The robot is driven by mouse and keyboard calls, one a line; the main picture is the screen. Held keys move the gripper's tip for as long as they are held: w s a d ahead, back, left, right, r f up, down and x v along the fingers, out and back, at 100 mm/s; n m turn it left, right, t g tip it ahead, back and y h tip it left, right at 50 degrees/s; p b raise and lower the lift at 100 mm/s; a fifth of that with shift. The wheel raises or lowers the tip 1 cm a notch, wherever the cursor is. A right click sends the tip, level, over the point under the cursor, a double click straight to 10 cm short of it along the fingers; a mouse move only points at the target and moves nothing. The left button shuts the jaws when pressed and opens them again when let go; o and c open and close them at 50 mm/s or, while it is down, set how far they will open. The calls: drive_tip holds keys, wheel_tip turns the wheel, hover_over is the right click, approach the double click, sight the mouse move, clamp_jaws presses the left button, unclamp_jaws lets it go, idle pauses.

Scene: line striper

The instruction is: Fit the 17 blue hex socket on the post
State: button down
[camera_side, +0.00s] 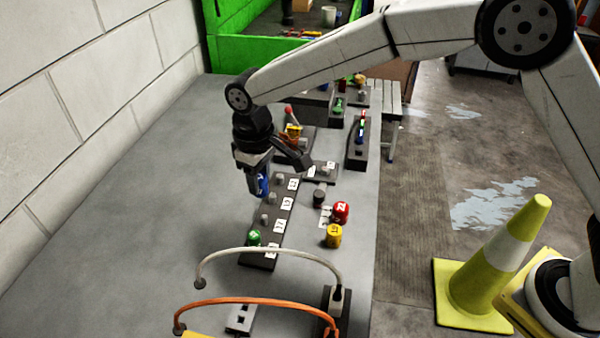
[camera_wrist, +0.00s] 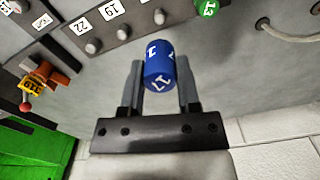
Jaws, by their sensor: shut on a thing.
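The blue hex socket (camera_wrist: 160,65), marked 17, is held between the two fingers of my gripper (camera_wrist: 160,85) in the wrist view. In the side view the blue socket (camera_side: 259,185) hangs from my gripper (camera_side: 260,168) beside the dark post rail (camera_side: 262,250). The rail carries several grey posts and white number labels. A green socket (camera_side: 254,238) sits at the rail's near end; it also shows in the wrist view (camera_wrist: 207,7), marked 13. In the wrist view the labels 19 and 22 are legible, with bare posts beside them.
A red socket (camera_side: 341,212), a yellow socket (camera_side: 333,236) and a dark socket (camera_side: 319,196) stand right of the rail. White and orange cables arch in front. A wall bounds the left; the grey table left of the rail is clear.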

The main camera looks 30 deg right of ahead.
drive_tip(key=shift+f, duration=0.25)
hover_over(264, 216)
drive_tip(key=shift+f, duration=2.65)
drive_tip(key=shift+f, duration=1.75)
idle(1.0)
unclamp_jaws()
drive_tip(key=shift+r, duration=0.1)
drive_tip(key=shift+r, duration=3.45)
